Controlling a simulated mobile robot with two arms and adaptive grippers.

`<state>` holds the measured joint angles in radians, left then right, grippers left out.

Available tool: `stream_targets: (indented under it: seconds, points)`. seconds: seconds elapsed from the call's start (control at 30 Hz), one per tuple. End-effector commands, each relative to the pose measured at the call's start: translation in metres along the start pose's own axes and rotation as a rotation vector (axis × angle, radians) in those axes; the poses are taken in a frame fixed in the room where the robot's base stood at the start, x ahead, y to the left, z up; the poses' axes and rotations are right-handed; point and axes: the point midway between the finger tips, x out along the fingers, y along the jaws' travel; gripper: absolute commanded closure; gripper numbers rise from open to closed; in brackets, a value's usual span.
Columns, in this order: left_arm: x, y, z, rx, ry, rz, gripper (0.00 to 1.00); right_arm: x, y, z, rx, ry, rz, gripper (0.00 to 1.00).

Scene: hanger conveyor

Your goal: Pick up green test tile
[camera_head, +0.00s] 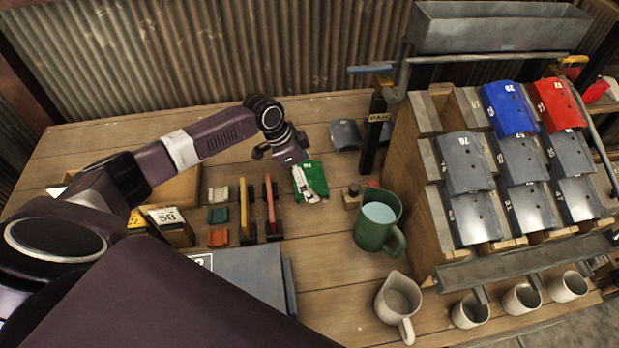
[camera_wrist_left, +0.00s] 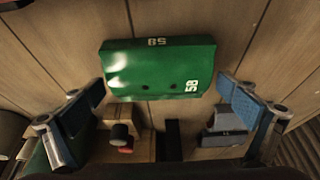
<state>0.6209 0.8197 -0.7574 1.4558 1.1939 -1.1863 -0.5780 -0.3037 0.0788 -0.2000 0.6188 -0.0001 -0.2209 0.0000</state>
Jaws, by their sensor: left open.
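The green test tile (camera_head: 310,181) lies on the wooden table near its middle, left of the green mug. In the left wrist view the green tile (camera_wrist_left: 159,70) shows whole, with a white 58 on its face and its edge. My left gripper (camera_head: 291,155) is just behind the tile in the head view, pointing down. In the left wrist view its two blue-padded fingers (camera_wrist_left: 168,100) are wide apart, with the tile ahead of and between them. It is open and empty. My right gripper is not in view.
A wooden rack (camera_head: 425,208) holds grey, blue and red tiles. Small coloured pieces (camera_head: 219,214) lie left. A dark grey tile (camera_head: 345,134) lies behind.

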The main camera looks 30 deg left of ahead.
Motion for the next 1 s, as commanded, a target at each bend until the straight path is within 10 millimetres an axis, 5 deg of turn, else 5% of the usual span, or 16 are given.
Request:
stream_targets:
  seconds: [0.2,0.6,1.0]
  points:
    - [0.001,0.0,0.0,0.0,0.0,0.0,0.02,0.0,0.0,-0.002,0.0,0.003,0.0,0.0]
    - [0.0,0.0,-0.001,0.0,0.002,-0.001,0.44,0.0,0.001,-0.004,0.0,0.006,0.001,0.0]
    - [-0.01,-0.001,-0.006,0.002,0.004,-0.002,0.44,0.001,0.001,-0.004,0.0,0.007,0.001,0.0]
